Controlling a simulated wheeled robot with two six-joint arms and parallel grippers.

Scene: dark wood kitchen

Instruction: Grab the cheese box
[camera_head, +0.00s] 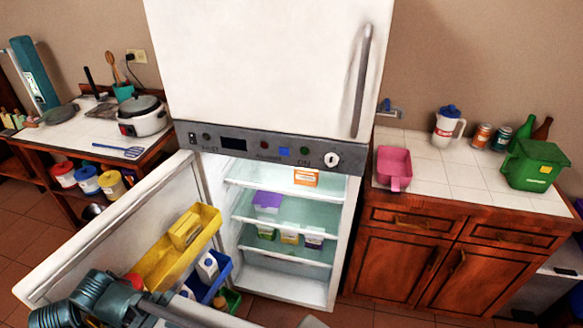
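The fridge (275,70) stands in the middle with its lower door (110,235) open to the left. An orange and white box (306,177) sits on the top shelf, and a purple-lidded container (267,201) on the shelf below. A yellow box-like item (186,229) sits in the yellow door bin (160,268). I cannot tell from the labels which of these is the cheese box. Dark teal links of my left arm show at the lower left, in front of the door. Its fingertips are not visible. My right gripper is not in view.
Several small tubs (289,237) stand on the middle shelf; the bottom of the fridge looks empty. The right counter (440,185) holds a pink container (394,167) and a green bin (535,164). The left counter holds a rice cooker (142,117).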

